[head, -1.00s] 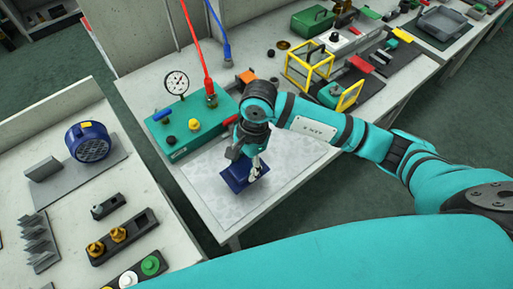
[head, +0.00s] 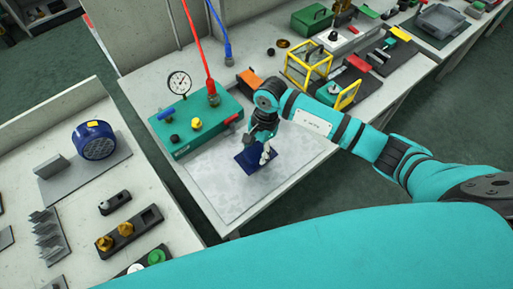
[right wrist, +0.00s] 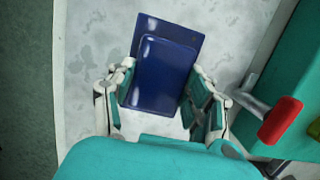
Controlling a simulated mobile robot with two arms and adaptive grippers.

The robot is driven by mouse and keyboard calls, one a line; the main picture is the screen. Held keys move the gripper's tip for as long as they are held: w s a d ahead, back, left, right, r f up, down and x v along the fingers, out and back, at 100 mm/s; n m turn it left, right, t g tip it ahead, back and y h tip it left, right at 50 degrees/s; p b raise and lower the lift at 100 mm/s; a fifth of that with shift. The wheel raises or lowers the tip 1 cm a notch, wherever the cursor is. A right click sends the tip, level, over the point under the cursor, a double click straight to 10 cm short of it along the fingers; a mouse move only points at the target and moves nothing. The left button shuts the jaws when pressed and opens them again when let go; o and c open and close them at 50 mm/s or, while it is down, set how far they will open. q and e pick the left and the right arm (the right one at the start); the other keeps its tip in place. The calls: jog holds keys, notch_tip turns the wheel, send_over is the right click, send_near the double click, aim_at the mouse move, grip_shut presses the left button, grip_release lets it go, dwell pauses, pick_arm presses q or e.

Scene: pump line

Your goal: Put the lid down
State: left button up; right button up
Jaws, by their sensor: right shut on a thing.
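The lid (head: 247,163) is a dark blue rectangular piece with a raised middle. It is over the pale, blotchy mat (head: 215,197) at the front of the middle table. My right gripper (head: 265,153) is shut on it. In the right wrist view the lid (right wrist: 165,60) sits between both fingers of the gripper (right wrist: 162,85), one on each side. It looks about level, but I cannot tell whether it touches the mat. My left gripper is not in view.
A green box with a gauge (head: 195,130) stands just behind the mat; its red handle (right wrist: 281,121) is close to the right finger. A yellow-framed case (head: 307,66) is farther back right. A blue motor (head: 94,141) is on the left table. The mat's front is clear.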

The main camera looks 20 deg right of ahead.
jog(key=shift+f, duration=0.2)
jog(key=o, duration=1.2)
jog(key=shift+r, duration=0.1)
